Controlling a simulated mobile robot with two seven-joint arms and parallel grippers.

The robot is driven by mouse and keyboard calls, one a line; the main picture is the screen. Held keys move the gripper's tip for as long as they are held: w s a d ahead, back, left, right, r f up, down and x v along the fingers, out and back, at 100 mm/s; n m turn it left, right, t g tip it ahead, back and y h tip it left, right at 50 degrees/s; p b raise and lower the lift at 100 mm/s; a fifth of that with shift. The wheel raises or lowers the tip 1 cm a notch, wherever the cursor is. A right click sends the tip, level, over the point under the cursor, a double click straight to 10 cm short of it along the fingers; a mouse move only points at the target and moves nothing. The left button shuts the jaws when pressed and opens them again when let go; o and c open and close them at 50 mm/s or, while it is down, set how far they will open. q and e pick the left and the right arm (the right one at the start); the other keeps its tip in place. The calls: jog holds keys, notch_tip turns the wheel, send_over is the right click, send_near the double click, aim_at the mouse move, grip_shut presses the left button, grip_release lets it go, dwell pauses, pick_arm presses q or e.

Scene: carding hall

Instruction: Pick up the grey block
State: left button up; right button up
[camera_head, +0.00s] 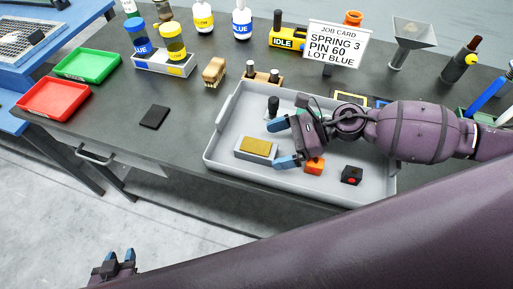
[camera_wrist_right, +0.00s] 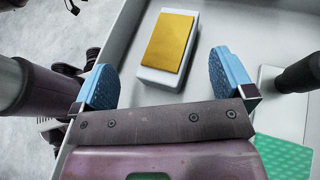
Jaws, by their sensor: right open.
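A grey block with a yellow top (camera_head: 246,154) lies in the left part of the grey tray (camera_head: 225,178). In the right wrist view the block (camera_wrist_right: 148,74) looks pale, with its yellow top up, just ahead of and between the fingers. My right gripper (camera_head: 282,143) is open beside the block's right side, its blue fingertips apart and nothing between them in the head view. It also shows open in the right wrist view (camera_wrist_right: 168,80). My left gripper (camera_head: 120,258) hangs low at the bottom left over the floor, away from the bench; its opening is unclear.
In the tray are an orange block (camera_head: 315,166), a black block with a red dot (camera_head: 351,175) and a dark-topped upright piece (camera_head: 273,107). A job card (camera_head: 337,45) stands behind. Green (camera_head: 87,65) and red (camera_head: 54,100) trays and a black pad (camera_head: 154,116) lie left.

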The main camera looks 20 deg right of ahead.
aim_at(257, 148)
jog(key=x, duration=0.3)
jog(key=shift+w+a+r, duration=0.1)
jog(key=shift+w+a, duration=0.15)
pick_arm(q)
jog(key=shift+w+r, duration=0.5)
jog(key=shift+r, duration=0.25)
pick_arm(e)
jog(key=shift+a, duration=0.2)
jog(key=shift+c, duration=0.2)
